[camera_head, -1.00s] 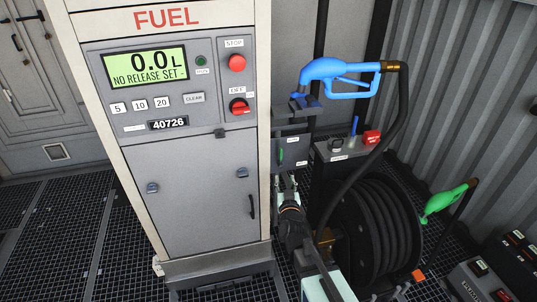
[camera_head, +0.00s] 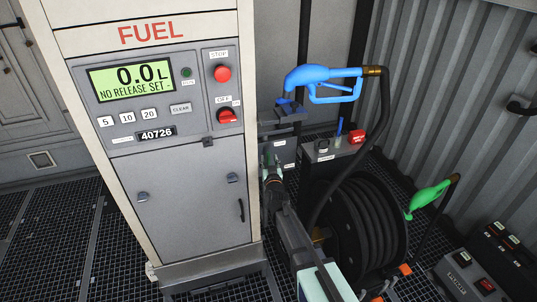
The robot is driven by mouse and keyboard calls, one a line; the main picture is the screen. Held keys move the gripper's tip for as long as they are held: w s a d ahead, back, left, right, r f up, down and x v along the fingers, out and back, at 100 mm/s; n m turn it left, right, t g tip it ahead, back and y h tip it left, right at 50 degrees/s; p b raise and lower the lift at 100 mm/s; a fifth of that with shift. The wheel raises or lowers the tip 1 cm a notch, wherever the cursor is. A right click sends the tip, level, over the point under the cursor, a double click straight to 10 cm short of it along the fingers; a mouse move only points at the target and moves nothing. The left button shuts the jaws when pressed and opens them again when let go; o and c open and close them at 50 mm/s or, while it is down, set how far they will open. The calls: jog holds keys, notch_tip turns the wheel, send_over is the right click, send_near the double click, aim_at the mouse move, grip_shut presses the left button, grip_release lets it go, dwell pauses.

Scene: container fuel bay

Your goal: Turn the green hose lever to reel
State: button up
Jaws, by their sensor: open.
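The grey lever plate (camera_head: 287,150) with small labels is on the right side of the fuel cabinet, below the blue nozzle. My gripper (camera_head: 271,164) is raised in front of the plate's lower left part, with its fingers apart. The green lever is mostly hidden behind my fingers, so I cannot make out its angle or whether a finger touches it. My arm comes up from the bottom, right of the cabinet.
The fuel cabinet (camera_head: 190,205) stands close on the left. The blue nozzle (camera_head: 325,82) hangs above the plate. The black hose reel (camera_head: 365,230) is at right, with a green nozzle (camera_head: 428,198) beyond it. A switch box (camera_head: 335,150) stands behind.

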aim_at(269, 158)
jog(key=shift+p+x, duration=0.3)
jog(key=shift+x, duration=1.25)
grip_shut()
